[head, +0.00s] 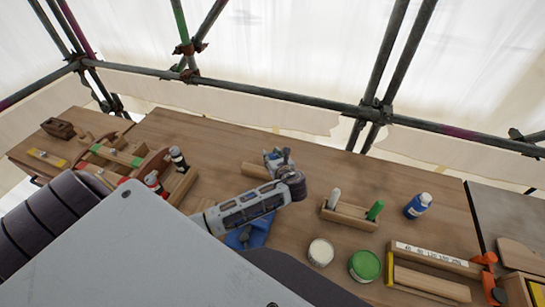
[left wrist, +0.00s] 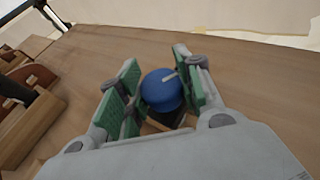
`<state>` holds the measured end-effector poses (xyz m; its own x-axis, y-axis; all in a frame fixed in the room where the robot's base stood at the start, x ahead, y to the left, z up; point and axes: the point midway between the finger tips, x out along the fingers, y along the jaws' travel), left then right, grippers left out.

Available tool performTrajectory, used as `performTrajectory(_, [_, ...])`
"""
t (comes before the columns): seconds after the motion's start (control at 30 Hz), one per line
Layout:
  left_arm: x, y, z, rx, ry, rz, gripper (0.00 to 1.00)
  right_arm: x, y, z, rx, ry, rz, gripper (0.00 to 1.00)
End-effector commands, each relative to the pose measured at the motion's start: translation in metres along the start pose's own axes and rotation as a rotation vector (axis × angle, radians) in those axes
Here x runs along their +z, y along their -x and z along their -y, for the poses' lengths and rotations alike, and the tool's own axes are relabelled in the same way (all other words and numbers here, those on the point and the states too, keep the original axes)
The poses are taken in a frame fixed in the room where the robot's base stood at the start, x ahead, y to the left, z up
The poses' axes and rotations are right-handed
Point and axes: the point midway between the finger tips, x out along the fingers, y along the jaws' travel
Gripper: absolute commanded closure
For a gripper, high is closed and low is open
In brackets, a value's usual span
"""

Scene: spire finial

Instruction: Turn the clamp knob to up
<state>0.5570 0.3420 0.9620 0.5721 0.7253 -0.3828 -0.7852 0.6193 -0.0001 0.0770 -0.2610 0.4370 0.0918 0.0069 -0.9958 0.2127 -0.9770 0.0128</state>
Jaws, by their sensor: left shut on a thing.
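The clamp knob (left wrist: 160,92) is a round blue knob with a short pale mark near its far edge in the left wrist view. The mark slants a little up to the right. My left gripper (left wrist: 163,90) has its green-padded fingers on both sides of the knob and is shut on it. In the head view my left gripper (head: 278,158) is at the middle of the bench, and the knob is mostly hidden by the fingers there. A wooden block (head: 256,171) shows beside it. My right gripper is not in view.
A blue piece (head: 250,236) lies under my left arm. To the right stand a wooden holder (head: 349,214), a blue bottle (head: 417,206), a white-topped can (head: 320,252) and a green-topped can (head: 364,265). Wooden tools crowd the left. The bench behind the gripper is clear.

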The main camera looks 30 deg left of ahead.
Motion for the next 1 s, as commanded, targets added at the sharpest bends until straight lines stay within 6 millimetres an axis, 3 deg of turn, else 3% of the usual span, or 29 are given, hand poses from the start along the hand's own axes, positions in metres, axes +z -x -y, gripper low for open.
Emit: performTrajectory(1.0, [0.0008,0.0,0.0003,0.624,0.259,-0.001,0.89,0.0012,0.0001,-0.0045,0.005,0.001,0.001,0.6])
